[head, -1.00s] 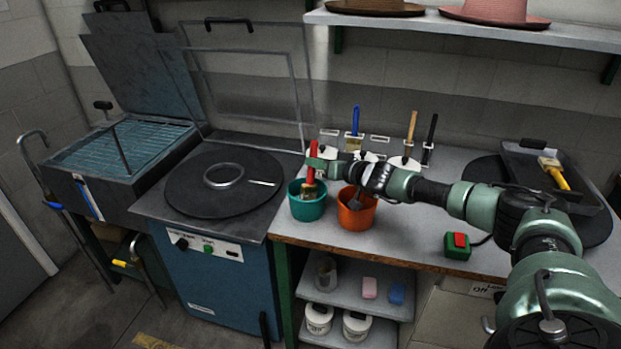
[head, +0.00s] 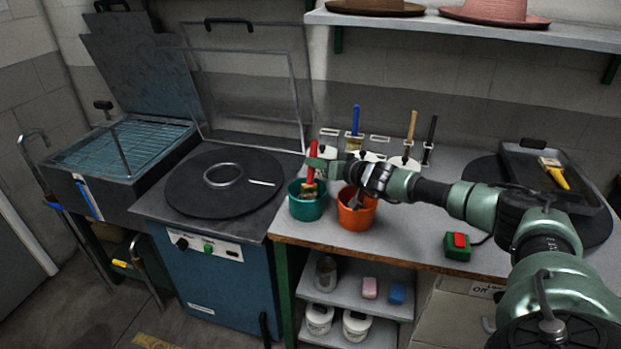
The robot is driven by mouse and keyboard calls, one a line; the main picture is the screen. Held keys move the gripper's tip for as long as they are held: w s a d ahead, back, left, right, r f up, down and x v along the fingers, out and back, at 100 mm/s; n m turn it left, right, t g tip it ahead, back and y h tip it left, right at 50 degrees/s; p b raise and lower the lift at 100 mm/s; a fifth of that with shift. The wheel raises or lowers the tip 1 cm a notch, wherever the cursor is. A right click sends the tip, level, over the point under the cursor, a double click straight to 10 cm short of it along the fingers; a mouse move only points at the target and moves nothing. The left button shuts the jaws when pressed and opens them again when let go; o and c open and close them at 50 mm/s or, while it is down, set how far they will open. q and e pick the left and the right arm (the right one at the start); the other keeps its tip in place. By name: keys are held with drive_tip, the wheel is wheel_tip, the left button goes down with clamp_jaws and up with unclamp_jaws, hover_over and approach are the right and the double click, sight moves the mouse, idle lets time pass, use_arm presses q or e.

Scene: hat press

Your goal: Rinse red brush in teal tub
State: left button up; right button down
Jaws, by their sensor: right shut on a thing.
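The red brush (head: 311,158) is upright with its bristle end down at the mouth of the teal tub (head: 308,208). My right gripper (head: 316,164) is shut on its red handle, above the tub. The bristle end (head: 307,192) shows at the tub's rim; whether its tip touches the inside or any liquid cannot be told. The teal tub stands at the front left corner of the grey bench. My left gripper is not in view.
An orange tub (head: 356,214) with a tool in it stands just right of the teal tub, under my right wrist. Brushes (head: 355,120) stand in holders behind. A green box with a red button (head: 458,246) and a tray with a yellow-handled brush (head: 553,172) are right.

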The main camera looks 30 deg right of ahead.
idle(0.3)
wheel_tip(320, 180, up, 12)
drive_tip(key=p, duration=1)
drive_tip(key=shift+f, duration=0.15)
idle(1.9)
wheel_tip(320, 180, up, 4)
drive_tip(key=p, duration=0.4)
drive_tip(key=shift+f, duration=0.15)
idle(0.4)
wheel_tip(320, 180, down, 8)
drive_tip(key=b, duration=0.8)
drive_tip(key=shift+f, duration=0.25)
drive_tip(key=shift+r, duration=0.1)
